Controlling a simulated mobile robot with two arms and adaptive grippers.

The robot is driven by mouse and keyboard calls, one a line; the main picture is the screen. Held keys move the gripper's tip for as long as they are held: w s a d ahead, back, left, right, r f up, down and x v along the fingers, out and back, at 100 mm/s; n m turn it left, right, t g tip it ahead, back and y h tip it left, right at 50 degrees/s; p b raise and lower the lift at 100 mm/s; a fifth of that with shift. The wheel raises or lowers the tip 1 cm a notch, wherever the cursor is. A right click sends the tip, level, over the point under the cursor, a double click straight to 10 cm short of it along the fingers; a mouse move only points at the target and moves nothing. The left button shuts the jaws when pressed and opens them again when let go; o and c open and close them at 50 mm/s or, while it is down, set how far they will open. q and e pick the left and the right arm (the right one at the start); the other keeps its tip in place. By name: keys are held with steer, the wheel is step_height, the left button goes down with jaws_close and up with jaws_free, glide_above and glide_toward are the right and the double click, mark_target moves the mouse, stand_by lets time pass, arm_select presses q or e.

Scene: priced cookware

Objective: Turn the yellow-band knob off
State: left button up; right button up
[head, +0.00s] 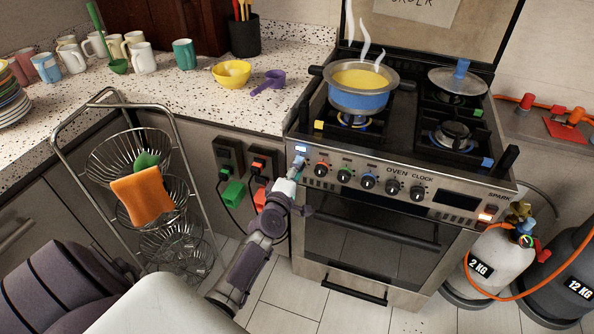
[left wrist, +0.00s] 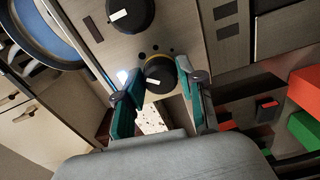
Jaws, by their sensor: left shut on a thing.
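The yellow-band knob (left wrist: 161,76) is black with a gold-yellow ring at its base and a white pointer mark, on the stove's front panel. My left gripper (left wrist: 160,92) has one teal finger on each side of it and is shut on it. In the head view my left gripper (head: 297,168) is at the left end of the knob row and mostly hides this knob. The stove (head: 375,240) has a blue pot (head: 358,101) of steaming yellow food over a lit burner, with a yellow tag (head: 319,125) nearby. My right gripper is not in view.
Knobs with red (head: 321,170), green (head: 344,175) and blue (head: 368,182) bands sit right of my gripper. Wall sockets with plugs (head: 233,192) and a wire basket rack (head: 130,155) are to the left. Gas cylinders (head: 500,265) stand at the right.

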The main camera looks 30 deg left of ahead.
arm_select(q)
steer(key=shift+n+b, duration=0.4)
steer(key=shift+n, duration=3.3)
steer(key=o, duration=1.1)
steer(key=shift+o, duration=0.2)
steer(key=v, duration=1.2)
